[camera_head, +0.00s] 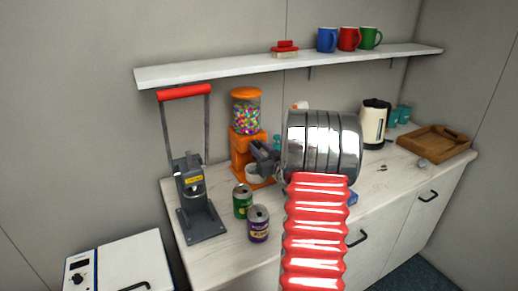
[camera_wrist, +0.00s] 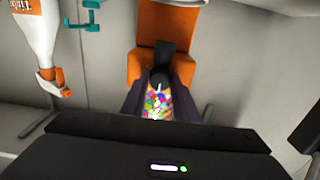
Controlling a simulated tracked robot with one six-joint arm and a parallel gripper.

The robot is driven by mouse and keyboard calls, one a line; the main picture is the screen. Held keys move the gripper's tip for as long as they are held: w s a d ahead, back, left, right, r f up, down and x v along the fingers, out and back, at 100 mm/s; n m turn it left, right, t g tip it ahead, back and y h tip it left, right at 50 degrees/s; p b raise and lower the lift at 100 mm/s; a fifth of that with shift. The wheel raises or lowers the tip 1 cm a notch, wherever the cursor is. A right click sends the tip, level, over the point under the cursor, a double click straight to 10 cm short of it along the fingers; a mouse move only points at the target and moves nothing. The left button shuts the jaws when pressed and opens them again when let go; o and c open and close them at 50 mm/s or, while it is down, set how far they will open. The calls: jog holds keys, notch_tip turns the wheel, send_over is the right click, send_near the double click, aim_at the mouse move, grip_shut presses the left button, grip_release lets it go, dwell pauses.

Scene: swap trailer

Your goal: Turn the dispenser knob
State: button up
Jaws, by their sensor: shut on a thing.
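The orange candy dispenser (camera_head: 239,148) stands on the counter at centre-left, with a clear globe of coloured candy under an orange lid. My gripper (camera_head: 262,158) is at its front, under the globe, and covers the knob there. In the wrist view the dispenser (camera_wrist: 147,67) shows upside down, its candy below. The dark knob (camera_wrist: 160,80) sits between the two fingertips of my gripper (camera_wrist: 160,95), which is shut on it. How far the knob is turned cannot be told. A white cup (camera_head: 253,175) stands below the gripper.
A green can (camera_head: 242,201) and a purple can (camera_head: 258,224) stand close in front. A can crusher (camera_head: 196,193) with a red handle rises at left. A shelf (camera_head: 220,69) with mugs runs above. A kettle (camera_head: 374,122) and a wooden tray (camera_head: 432,146) are at right.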

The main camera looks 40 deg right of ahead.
jog(key=shift+c, duration=0.9)
jog(key=shift+m, duration=0.3)
jog(key=m, duration=0.3)
jog(key=shift+d+m, duration=0.15)
jog(key=shift+m, duration=1.95)
jog(key=o, duration=1)
jog(key=shift+o, duration=0.2)
